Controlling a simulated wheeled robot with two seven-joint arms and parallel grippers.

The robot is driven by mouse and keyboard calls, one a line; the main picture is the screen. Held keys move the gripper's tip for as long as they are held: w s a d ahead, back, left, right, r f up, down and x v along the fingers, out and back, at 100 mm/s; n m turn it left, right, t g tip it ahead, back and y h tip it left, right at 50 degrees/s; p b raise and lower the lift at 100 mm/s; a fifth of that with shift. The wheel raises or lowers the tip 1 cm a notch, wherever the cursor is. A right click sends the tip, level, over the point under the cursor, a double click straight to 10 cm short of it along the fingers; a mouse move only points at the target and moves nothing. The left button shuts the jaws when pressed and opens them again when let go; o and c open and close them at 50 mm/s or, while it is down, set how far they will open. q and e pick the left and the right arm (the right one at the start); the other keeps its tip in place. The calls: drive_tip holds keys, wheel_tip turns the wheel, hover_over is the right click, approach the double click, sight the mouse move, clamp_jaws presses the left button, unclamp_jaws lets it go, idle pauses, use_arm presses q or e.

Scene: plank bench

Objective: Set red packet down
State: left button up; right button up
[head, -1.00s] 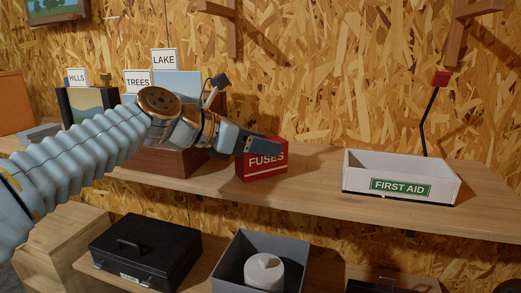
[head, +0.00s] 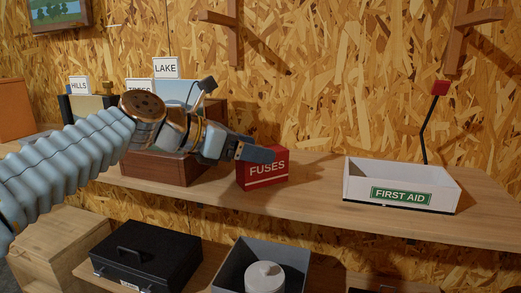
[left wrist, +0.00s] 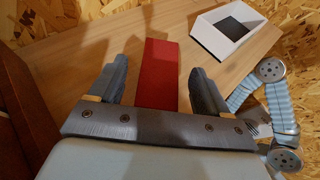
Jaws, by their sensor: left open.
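The red packet (head: 264,171), labelled FUSES, stands upright on the wooden shelf (head: 320,197). My left gripper (head: 254,151) is at the packet's upper left part, and its dark finger covers some of the packet's top edge in the head view. In the left wrist view the left gripper (left wrist: 157,76) is open, one finger on each side of the red packet (left wrist: 159,58), with visible gaps on both sides. The packet's base is hidden there by the gripper body. My right gripper is not in the head view.
A white FIRST AID tray (head: 355,190) stands to the right, with clear shelf between. A brown wooden box (head: 150,170) with LAKE card (head: 166,67) is on the left. Below are a black case (head: 150,255) and a grey bin (head: 232,265).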

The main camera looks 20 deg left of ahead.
use_arm(q)
drive_tip(key=p+v, duration=0.1)
drive_tip(key=v, duration=0.8)
drive_tip(key=shift+s+r, duration=0.15)
drive_tip(key=shift+s, duration=0.05)
drive_tip(key=shift+a, duration=0.15)
